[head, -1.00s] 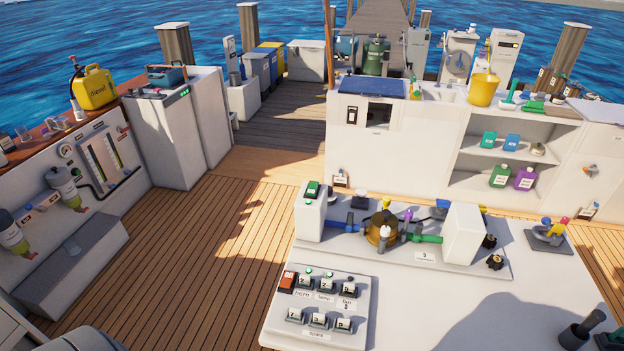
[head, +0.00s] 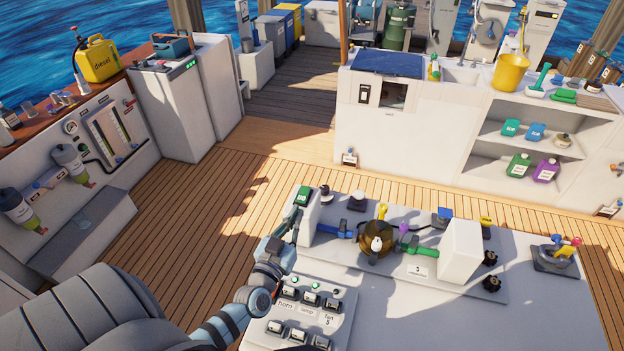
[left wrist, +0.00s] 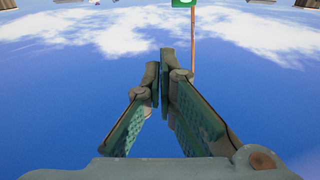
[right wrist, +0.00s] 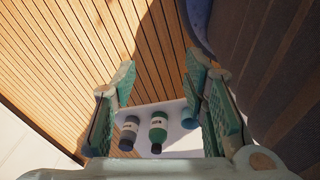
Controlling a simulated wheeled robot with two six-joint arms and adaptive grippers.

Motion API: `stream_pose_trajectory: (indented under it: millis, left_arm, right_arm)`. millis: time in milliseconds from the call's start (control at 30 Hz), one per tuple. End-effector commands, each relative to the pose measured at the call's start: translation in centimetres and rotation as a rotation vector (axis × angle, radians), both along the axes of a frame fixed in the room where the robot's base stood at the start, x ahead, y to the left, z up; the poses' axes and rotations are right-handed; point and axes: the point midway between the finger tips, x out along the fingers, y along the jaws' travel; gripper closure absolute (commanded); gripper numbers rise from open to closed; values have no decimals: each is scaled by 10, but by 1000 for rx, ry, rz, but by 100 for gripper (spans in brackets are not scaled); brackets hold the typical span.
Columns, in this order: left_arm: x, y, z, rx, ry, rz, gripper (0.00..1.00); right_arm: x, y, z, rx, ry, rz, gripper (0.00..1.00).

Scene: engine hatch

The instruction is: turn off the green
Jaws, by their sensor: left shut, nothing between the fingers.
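A green switch (head: 302,196) sits on top of a white post at the left end of the engine plate. A valve with a green handle (head: 418,250) is right of the brass-coloured round housing. My left gripper (head: 291,222) is shut and empty, just below and left of the green switch; contact cannot be told. In the left wrist view its closed fingers (left wrist: 165,75) point at sky, with a green labelled piece (left wrist: 183,3) at the top edge. My right gripper (right wrist: 160,85) is open and empty in its wrist view, outside the head view.
A white box (head: 461,250) and black knobs stand to the right. Two bottles (right wrist: 158,130) show below my right fingers. Bare hatch top (head: 480,325) lies at front right.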

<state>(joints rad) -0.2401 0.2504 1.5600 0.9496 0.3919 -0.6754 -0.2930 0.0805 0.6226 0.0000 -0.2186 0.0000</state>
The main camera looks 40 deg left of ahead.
Motion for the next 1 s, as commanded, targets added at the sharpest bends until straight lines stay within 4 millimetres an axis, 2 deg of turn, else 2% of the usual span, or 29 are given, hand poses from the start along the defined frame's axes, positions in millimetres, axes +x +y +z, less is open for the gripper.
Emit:
stream_pose_trajectory:
  millis: [33,100,333,467,633,867,967,1000]
  left_arm:
    - [-2,11,2,6,-16,39,100]
    - [-5,20,4,10,-30,73,100]
    - [-10,26,4,10,-32,90,100]
    - [-6,28,5,10,-33,90,100]
    - [17,35,7,10,-34,88,100]
    - [65,51,9,9,-35,86,100]
    - [85,58,9,10,-34,86,100]
    - [88,59,0,10,-32,86,100]
  right_arm:
    - [1,0,1,0,-2,0,60]
    - [2,0,1,0,-3,0,60]
    - [-11,0,0,-1,18,0,60]
    - [-16,0,-1,-1,26,-1,60]
    - [-10,0,-3,-1,17,0,60]
    - [-4,0,-14,0,5,0,60]
    - [-5,0,-21,0,6,0,60]
    - [-5,0,-30,0,7,-1,60]
